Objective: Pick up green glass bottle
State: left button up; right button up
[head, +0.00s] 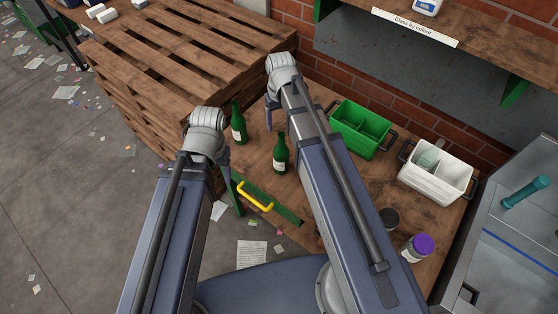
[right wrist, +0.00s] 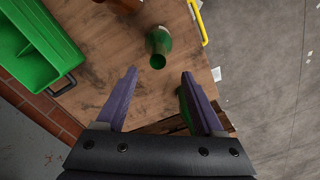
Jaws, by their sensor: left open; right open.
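Two dark green glass bottles with pale labels stand upright on the wooden table. One bottle (head: 239,124) is near the pallet stack, and the other bottle (head: 281,156) is closer to the yellow handle. My right gripper (head: 269,116) is open and empty, at the back beside the two bottles. In the right wrist view, the nearer-handle bottle (right wrist: 158,44) shows mouth-on, ahead of and between the open fingers (right wrist: 160,88), apart from them. The other bottle is partly hidden behind the right-hand finger there. My left gripper (head: 224,156) is mostly hidden behind its wrist, left of the bottles.
A green divided crate (head: 391,139) and a white crate (head: 404,174) holding a pale bottle (head: 430,157) stand along the brick wall. A dark jar (head: 389,219) and a purple-lidded jar (head: 406,252) are at right. A wooden pallet stack (head: 150,75) borders the table's left.

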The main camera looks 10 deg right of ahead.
aim_at(281, 134)
jog(key=shift+f+b, duration=0.7)
jog(key=shift+f, duration=0.35)
jog(key=shift+f, duration=0.1)
jog(key=f+b, duration=0.5)
jog(key=shift+s+d, duration=0.2)
grip_shut()
dwell(0.6)
